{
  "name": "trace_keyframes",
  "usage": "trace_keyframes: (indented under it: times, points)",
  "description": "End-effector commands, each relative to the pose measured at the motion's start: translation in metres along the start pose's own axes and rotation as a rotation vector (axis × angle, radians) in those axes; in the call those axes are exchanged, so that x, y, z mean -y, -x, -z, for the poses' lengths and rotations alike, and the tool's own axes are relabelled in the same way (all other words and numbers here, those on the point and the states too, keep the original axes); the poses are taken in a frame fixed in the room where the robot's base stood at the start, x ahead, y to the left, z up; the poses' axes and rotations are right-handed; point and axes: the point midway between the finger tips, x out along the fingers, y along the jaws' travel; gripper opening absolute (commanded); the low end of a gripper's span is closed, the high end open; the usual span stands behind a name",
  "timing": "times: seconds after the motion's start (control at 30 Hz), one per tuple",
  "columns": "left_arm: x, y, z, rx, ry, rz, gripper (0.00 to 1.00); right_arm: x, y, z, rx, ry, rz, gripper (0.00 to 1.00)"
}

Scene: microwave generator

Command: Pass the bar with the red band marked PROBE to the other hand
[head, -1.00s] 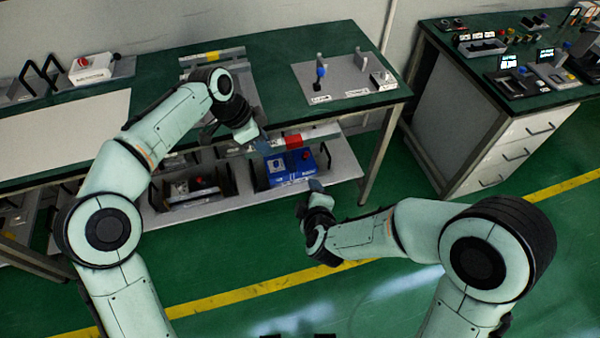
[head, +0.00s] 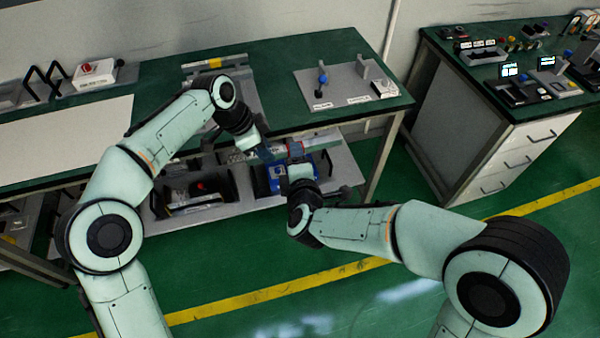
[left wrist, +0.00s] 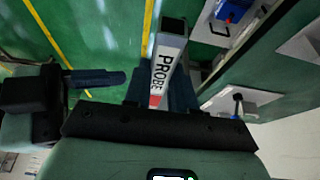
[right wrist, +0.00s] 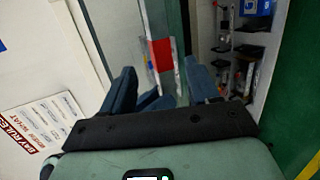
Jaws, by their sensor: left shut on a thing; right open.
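The bar is pale grey with a red band and a PROBE label. In the head view the bar (head: 322,146) is held level in front of the bench, its band hidden behind my right gripper. My left gripper (head: 267,153) is shut on it. In the left wrist view the bar (left wrist: 167,58) runs out between the fingers, the word PROBE readable and a bit of red near the jaws. My right gripper (head: 297,152) is open close to the bar. In the right wrist view the bar's red band (right wrist: 160,54) lies between the open fingers; I cannot tell whether they touch it.
The green-topped bench (head: 290,62) is behind the bar, with a grey fixture plate (head: 343,88) on it. Its lower shelf (head: 345,165) carries a blue box (head: 270,180) beneath the grippers. A second bench with drawers (head: 515,160) stands right. The floor in front is clear.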

Motion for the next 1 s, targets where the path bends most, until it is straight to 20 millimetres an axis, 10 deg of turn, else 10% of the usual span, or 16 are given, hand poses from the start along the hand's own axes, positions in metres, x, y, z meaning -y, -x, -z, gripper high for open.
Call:
trace_keyframes:
  times: [0.67,0.83,0.9,0.93,1.0]
  points:
    - [0.0,0.001,0.001,-0.001,0.0,0.001,0.0,0.0,-0.043,0.0,-0.001,0.0,0.0,0.6]
    - [0.0,0.001,0.001,-0.001,0.0,0.001,0.0,0.0,-0.043,0.0,-0.001,0.0,0.0,0.05]
    - [0.0,0.001,0.001,-0.001,-0.001,0.001,0.0,0.0,-0.043,0.0,-0.001,0.0,0.0,0.0]
    - [0.0,0.001,0.0,-0.001,0.0,0.001,0.35,-0.001,-0.043,0.0,-0.001,0.0,-0.002,0.0]
    - [0.0,0.0,0.001,-0.001,-0.001,0.0,0.55,-0.001,-0.043,0.0,-0.001,0.0,-0.002,0.0]
